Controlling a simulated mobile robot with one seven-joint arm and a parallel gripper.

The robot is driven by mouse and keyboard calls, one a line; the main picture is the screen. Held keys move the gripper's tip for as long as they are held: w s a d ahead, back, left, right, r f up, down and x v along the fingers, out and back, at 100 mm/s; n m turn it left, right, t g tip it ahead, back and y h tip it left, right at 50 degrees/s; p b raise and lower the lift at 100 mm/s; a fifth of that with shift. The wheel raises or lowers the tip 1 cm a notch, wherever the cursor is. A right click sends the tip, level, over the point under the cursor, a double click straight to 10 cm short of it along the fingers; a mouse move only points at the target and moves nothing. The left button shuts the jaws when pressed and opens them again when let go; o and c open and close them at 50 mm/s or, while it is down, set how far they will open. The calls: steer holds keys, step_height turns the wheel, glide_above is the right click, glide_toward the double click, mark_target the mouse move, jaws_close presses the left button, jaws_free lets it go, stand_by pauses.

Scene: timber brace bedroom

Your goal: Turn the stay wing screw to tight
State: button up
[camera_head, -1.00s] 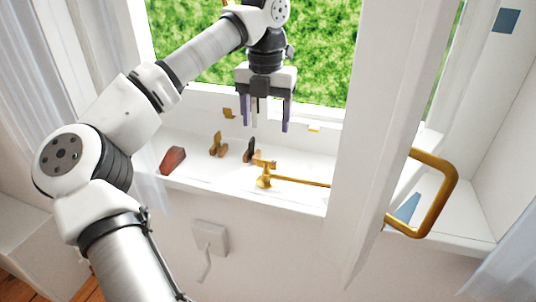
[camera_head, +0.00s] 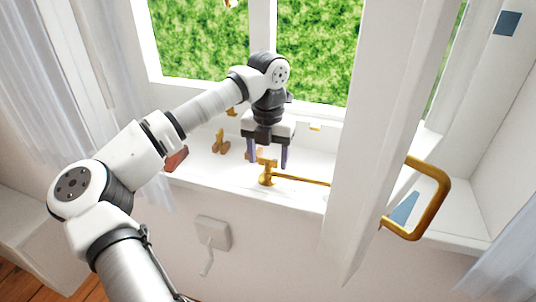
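The brass stay (camera_head: 300,181) runs along the sill from a brass post to the right, where it passes behind the open white window sash. The brass wing screw (camera_head: 267,163) sits on top of the post at the bar's left end, its wing roughly crosswise. My gripper (camera_head: 268,160) points down with its two purple fingers apart. In this view the fingers appear on either side of the wing screw. I cannot tell whether they are around it or just behind it, or whether they touch it.
A red-brown block (camera_head: 177,158) and a small brass piece (camera_head: 220,142) are on the sill to the left. The open sash (camera_head: 375,140) with its brass handle (camera_head: 440,200) stands close on the right.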

steer(key=c, duration=0.8)
